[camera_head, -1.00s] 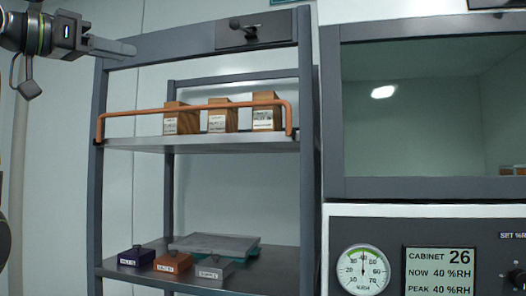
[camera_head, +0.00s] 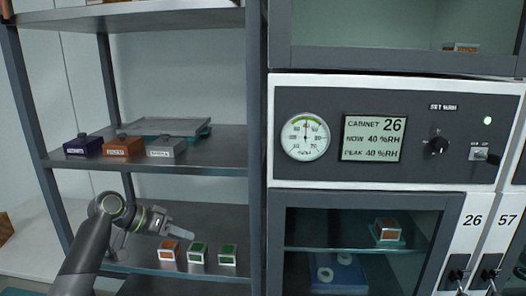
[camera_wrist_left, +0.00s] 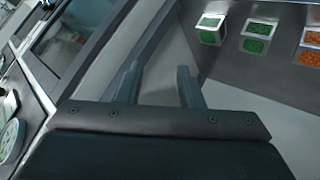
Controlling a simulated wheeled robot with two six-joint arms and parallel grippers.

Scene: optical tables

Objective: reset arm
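My left gripper (camera_head: 180,230) is in front of the open grey shelf rack, above the lower shelf and just behind a row of small boxes in the picture. In the left wrist view its two fingers (camera_wrist_left: 160,88) stand apart with nothing between them, so it is open and empty. My right gripper is not in view.
The lower shelf holds one orange-topped box (camera_head: 168,250) and two green-topped boxes (camera_head: 198,252) (camera_head: 227,255). The middle shelf holds purple (camera_head: 83,146), orange (camera_head: 123,146) and grey (camera_head: 166,148) blocks and a flat plate (camera_head: 165,127). A humidity cabinet (camera_head: 390,181) stands right.

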